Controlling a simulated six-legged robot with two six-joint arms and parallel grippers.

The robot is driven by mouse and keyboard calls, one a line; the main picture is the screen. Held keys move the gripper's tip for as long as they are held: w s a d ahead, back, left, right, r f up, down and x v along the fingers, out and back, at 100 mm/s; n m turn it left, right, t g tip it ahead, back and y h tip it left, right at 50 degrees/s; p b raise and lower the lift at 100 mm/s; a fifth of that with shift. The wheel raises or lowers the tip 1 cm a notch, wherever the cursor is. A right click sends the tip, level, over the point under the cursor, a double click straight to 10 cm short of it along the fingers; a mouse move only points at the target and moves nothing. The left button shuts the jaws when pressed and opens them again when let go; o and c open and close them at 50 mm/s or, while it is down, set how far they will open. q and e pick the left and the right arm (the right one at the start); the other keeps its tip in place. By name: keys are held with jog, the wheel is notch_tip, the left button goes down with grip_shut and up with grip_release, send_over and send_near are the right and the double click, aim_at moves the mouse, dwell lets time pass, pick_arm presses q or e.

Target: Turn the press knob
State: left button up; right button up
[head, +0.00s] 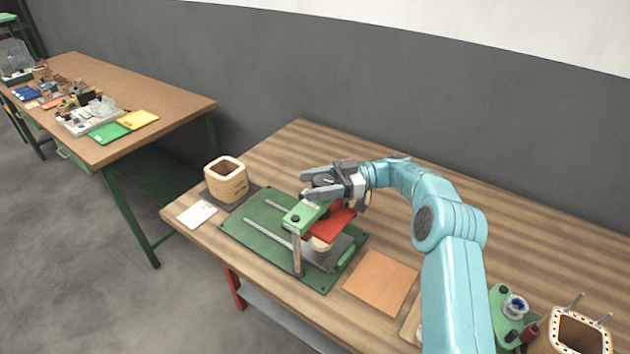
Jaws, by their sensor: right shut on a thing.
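The press (262,242) stands on the wooden table, with a green base plate, metal rods, a green top bar (300,217) and a red plate (334,222) below the bar. Its dark knob (322,182) sits above the top bar. My right gripper (306,184) reaches in from the right and is shut on the knob, its two grey fingers on either side of it and pointing left. Gripper and arm hide part of the knob and the press top. A light coil piece under the red plate is only partly visible. My left gripper is not in view.
A wooden coil block (228,186) stands on a dark mat left of the press, beside a white card (197,214). An orange-brown sheet (381,282) lies to the right. A green device (507,315) and another coil block (575,337) stand at lower right. Another workbench (170,103) is at left.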

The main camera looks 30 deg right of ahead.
jog(key=shift+a+n+g, duration=0.1)
jog(key=shift+n+g, duration=0.4)
jog(key=shift+g, duration=0.3)
jog(key=shift+s+r+n+g+y, duration=0.15)
jog(key=shift+n+g+y, duration=0.2)
jog(key=shift+g, duration=0.25)
jog(key=o, duration=1)
jog(key=shift+c, duration=0.2)
